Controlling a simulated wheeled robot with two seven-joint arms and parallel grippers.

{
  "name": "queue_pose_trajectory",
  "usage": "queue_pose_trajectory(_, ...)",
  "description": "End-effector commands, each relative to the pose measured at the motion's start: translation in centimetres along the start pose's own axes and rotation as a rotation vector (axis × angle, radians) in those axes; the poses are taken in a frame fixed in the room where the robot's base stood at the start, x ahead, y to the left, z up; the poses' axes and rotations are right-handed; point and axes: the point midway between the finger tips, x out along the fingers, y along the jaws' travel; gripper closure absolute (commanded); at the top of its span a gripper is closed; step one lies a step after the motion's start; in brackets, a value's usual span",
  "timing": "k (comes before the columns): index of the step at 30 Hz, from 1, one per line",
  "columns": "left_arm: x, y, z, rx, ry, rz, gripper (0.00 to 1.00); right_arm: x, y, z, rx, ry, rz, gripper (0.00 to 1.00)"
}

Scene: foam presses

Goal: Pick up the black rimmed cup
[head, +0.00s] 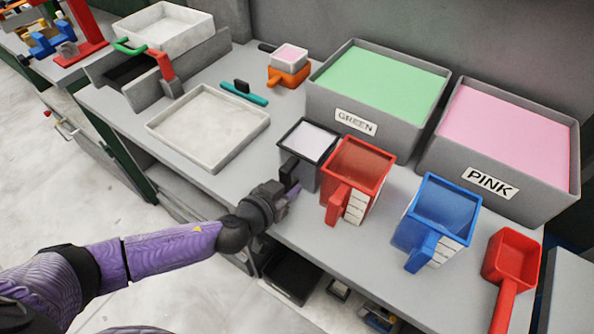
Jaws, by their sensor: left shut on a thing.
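The black rimmed cup (312,139) is a grey square cup with a black rim and a pale inside. It stands upright on the bench, just left of a red cup. My left gripper (291,178) is at the front of the black rimmed cup, shut on it low at the handle side. The fingers hide part of the cup's front, and the handle is mostly hidden. I cannot tell whether the cup's base is touching the bench. My right gripper is not in view.
A red cup (363,163) stands close on the right, then a blue cup (443,205) and a red scoop (513,252). The GREEN bin (328,104) and PINK bin (535,197) stand behind. A white tray (240,148) lies left, with a teal brush (244,94) beyond.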

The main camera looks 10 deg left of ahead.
Motion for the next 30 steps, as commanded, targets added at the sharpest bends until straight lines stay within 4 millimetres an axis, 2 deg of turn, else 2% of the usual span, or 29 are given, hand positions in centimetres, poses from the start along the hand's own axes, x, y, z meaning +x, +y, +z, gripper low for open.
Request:
queue_pose_trajectory(5, -0.8, 0.0, -2.1, 0.000, 0.003, 0.000, 1.00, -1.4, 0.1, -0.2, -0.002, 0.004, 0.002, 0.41)
queue_pose_trajectory(12, -3.7, 0.0, -9.1, 0.000, 0.006, 0.000, 1.00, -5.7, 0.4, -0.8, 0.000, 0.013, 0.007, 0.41)
queue_pose_trajectory(18, -5.8, 0.0, -14.1, 0.001, 0.006, 0.001, 1.00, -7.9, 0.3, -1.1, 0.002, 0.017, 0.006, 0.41)
queue_pose_trajectory(24, -6.8, 0.0, -16.5, 0.001, 0.002, 0.000, 1.00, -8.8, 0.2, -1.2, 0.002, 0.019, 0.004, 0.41)
queue_pose_trajectory(30, -6.9, 0.0, -16.7, 0.001, 0.001, 0.001, 1.00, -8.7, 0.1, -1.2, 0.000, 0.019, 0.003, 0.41)
